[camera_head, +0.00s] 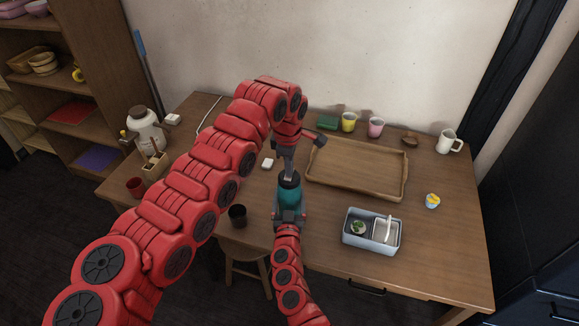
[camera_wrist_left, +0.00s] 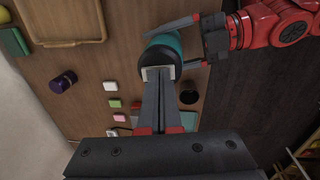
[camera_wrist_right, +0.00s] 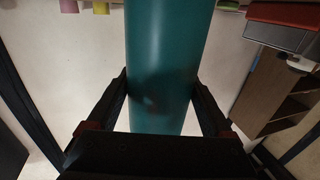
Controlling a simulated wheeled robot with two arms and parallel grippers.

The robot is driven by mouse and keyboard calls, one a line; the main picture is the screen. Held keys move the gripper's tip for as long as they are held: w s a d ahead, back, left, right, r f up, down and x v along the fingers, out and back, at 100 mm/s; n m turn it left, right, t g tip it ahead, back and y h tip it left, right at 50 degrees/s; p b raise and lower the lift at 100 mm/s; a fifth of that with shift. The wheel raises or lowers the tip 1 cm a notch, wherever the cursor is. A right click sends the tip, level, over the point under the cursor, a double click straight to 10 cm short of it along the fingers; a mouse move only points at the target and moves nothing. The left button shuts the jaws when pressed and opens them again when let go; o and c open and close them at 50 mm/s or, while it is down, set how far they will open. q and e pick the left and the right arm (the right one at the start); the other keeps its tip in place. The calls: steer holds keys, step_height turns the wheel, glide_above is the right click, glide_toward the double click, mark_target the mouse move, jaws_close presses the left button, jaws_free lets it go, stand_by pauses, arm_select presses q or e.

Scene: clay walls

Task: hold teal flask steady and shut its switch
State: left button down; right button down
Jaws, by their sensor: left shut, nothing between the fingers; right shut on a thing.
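The teal flask (camera_head: 289,201) stands upright on the table in the head view, its top dark. In the right wrist view its teal body (camera_wrist_right: 168,60) fills the middle, between the fingers of my right gripper (camera_wrist_right: 165,100). My right gripper (camera_head: 289,216) is shut on the flask's body from the near side. My left gripper (camera_head: 288,174) comes from above, shut and empty, its tips at the flask's top. In the left wrist view my left fingertips (camera_wrist_left: 158,78) overlap a pale part on the dark top; contact and the switch's position cannot be told.
A wooden tray (camera_head: 355,186) lies right of the flask, behind a grey-blue box (camera_head: 349,236). A dark cup (camera_head: 238,212) stands left near the front edge. A white block (camera_head: 268,163) lies behind left. Cups line the back. The table's right side has free room.

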arm_select(q)
step_height(320, 180, up, 14)
steer(key=s, duration=0.1)
steer(key=shift+s+a, duration=0.2)
steer(key=shift+s, duration=0.15)
steer(key=shift+w+d, duration=0.25)
steer(key=shift+w, duration=0.4)
steer(key=f, duration=0.4)
steer(key=w+f, duration=0.1)
steer(key=f, duration=0.8)
steer(key=shift+w+d+f, duration=0.2)
steer(key=shift+w+f, duration=0.15)
steer(key=shift+f, duration=0.05)
steer(key=shift+f, duration=0.1)
